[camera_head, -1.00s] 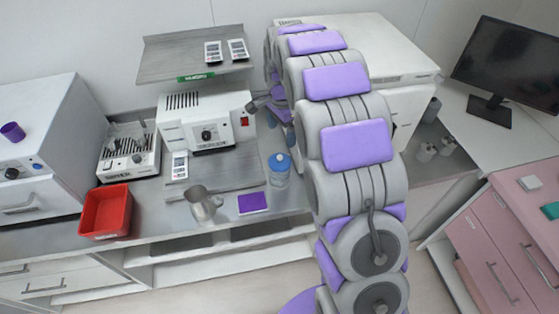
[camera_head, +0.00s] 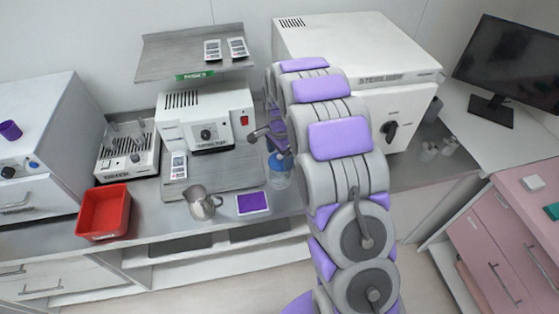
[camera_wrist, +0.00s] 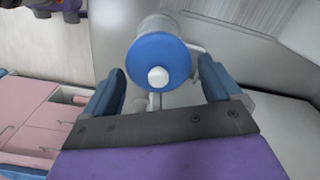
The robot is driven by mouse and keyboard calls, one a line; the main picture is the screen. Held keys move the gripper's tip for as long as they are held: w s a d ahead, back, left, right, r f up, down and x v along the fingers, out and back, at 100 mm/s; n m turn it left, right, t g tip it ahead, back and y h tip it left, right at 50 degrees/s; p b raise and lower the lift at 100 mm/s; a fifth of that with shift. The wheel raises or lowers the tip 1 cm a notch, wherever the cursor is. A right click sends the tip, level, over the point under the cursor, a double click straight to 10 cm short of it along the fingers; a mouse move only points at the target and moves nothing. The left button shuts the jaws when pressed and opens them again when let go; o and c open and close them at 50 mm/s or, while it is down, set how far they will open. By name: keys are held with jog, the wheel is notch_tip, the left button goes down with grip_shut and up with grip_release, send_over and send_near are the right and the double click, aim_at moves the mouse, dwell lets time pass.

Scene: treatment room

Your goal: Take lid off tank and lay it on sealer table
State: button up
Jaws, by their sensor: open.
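The tank (camera_head: 280,176) is a clear cylinder on the counter, to the right of the sealer (camera_head: 205,122). Its round blue lid (camera_wrist: 160,52) with a white knob (camera_wrist: 158,77) fills the middle of the wrist view. In the head view my gripper largely hides the lid. My gripper (camera_wrist: 160,70) is open, with one blue finger on each side of the lid and knob. It looks empty, and I cannot tell whether it touches the lid. The bare grey sealer table (camera_head: 230,174) lies in front of the sealer, left of the tank.
A metal jug (camera_head: 203,204) and a purple pad (camera_head: 253,203) sit at the counter front. A card-like device (camera_head: 178,166) lies at the sealer table's left. A shelf (camera_head: 190,60) overhangs the sealer. A red bin (camera_head: 104,212) is left; a sterilizer (camera_head: 360,65) stands behind my arm.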

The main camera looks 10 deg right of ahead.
jog(key=shift+c, duration=0.5)
jog(key=shift+s, duration=0.2)
jog(key=c, duration=1.2)
jog(key=shift+f, duration=0.1)
